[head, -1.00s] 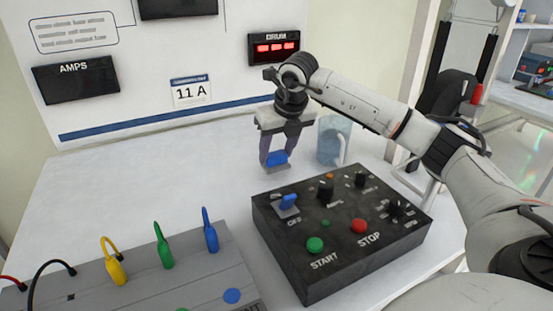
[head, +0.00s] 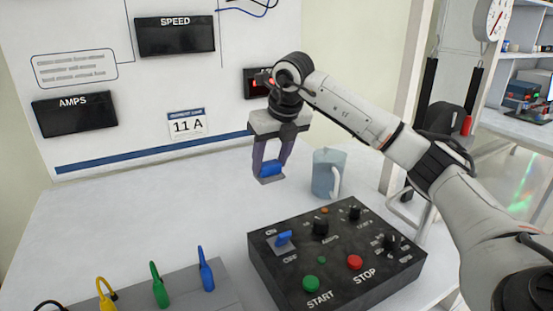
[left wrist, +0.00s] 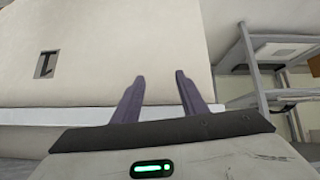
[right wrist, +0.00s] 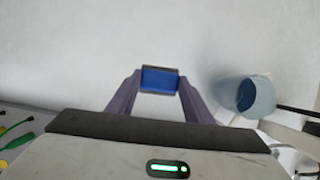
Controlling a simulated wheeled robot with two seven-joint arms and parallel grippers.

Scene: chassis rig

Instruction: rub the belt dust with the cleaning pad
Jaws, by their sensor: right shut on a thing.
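My right gripper (head: 271,160) is shut on the blue cleaning pad (head: 270,170), which has a grey underside. It holds the pad above the white table, behind the control box and left of the blue-grey jug. In the right wrist view the pad (right wrist: 160,79) sits between the two purple fingertips. My left gripper (left wrist: 160,78) shows only in its own wrist view, with its fingers apart and nothing between them. I cannot make out any belt or dust in these frames.
A black control box (head: 335,255) with knobs and START and STOP buttons stands in front of the pad. A jug (head: 326,174) stands close on the right. A grey panel with coloured plugs (head: 180,295) is at the lower left. The table's left middle is clear.

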